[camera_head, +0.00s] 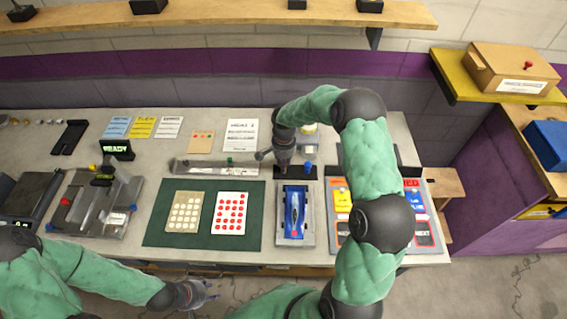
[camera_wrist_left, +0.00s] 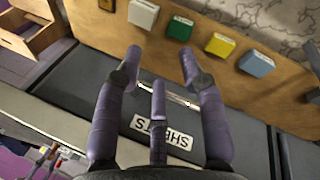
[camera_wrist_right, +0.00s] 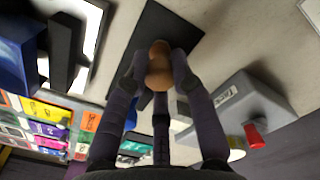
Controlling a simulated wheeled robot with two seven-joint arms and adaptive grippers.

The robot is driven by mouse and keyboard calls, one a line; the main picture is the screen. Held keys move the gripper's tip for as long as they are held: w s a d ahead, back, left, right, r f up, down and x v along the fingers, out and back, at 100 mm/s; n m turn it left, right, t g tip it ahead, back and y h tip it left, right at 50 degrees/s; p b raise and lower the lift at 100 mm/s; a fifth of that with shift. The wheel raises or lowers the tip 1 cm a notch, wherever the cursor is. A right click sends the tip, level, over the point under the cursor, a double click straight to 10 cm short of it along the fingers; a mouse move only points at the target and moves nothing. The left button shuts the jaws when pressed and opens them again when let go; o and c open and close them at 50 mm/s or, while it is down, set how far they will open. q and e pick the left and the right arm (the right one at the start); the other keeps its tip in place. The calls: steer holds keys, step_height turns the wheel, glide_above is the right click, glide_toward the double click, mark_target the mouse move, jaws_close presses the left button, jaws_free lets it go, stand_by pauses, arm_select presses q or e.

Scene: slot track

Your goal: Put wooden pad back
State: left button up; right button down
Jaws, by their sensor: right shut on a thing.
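The wooden pad (camera_wrist_right: 158,70), a small rounded orange-brown piece, is between the fingers of my right gripper (camera_wrist_right: 157,75) in the right wrist view. That gripper is shut on it, and the fingers hide part of it. In the head view my right gripper (camera_head: 284,160) points down at the left part of a black rest (camera_head: 308,172) behind the blue car; the pad is hidden there. I cannot tell whether the pad touches the rest. My left gripper (camera_head: 203,293) is open and empty in front of the table's front edge; its spread fingers (camera_wrist_left: 157,68) show in the left wrist view.
A blue block (camera_head: 308,167) is on the rest's right part. The blue car (camera_head: 295,212) lies on a grey plate in front. A green mat (camera_head: 185,238) holds two dotted cards to the left. A grey box with a red knob (camera_wrist_right: 254,135) stands near the right gripper.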

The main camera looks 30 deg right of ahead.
steer(key=shift+f, duration=0.1)
steer(key=c, duration=1)
jaws_free()
steer(key=shift+c, duration=0.2)
steer(key=shift+r, duration=0.6)
step_height(320, 180, up, 11)
steer(key=p, duration=0.1)
steer(key=shift+d+r, duration=0.1)
steer(key=shift+r, duration=0.1)
